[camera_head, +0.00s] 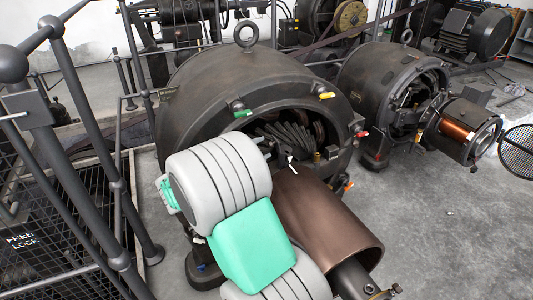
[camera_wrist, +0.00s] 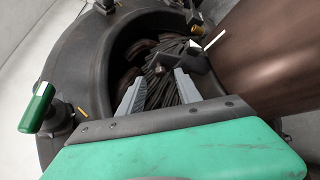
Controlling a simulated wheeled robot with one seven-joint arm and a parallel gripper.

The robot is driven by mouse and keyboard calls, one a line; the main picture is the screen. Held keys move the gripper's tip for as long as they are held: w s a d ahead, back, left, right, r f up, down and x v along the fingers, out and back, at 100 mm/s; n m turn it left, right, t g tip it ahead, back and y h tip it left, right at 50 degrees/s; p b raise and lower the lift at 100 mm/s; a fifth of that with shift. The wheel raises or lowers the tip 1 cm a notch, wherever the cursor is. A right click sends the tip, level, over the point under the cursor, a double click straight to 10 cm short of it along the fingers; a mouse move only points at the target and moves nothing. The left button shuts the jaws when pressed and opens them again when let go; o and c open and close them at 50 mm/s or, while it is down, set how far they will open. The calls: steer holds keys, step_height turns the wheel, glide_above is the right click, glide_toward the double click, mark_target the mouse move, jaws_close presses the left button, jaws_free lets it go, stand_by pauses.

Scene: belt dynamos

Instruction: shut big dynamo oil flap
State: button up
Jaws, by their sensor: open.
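The big dynamo (camera_head: 215,85) is a large dark round casing with a lifting ring, in the middle of the head view. Its rim and open interior also show in the wrist view (camera_wrist: 85,60). A small black part with a white strip (camera_wrist: 205,40) stands up between the fingers and the brown cylinder; it may be the oil flap, but I cannot tell for sure. My gripper (camera_wrist: 158,82) is open and empty, its two grey fingers pointing into the dynamo's opening, short of that part. In the head view my own arm mostly hides the fingers.
A brown cylinder (camera_head: 325,215) sticks out from the dynamo's front right. Green (camera_head: 243,113), yellow (camera_head: 326,96) and red (camera_head: 361,134) handles sit around the rim. A smaller dynamo (camera_head: 385,80) stands to the right. Railings (camera_head: 75,110) run along the left. Floor at right is mostly clear.

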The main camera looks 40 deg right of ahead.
mark_target(269, 145)
steer(key=x, duration=0.3)
steer(key=shift+d+b, duration=0.2)
steer(key=shift+b, duration=0.1)
steer(key=shift+c, duration=0.3)
jaws_close()
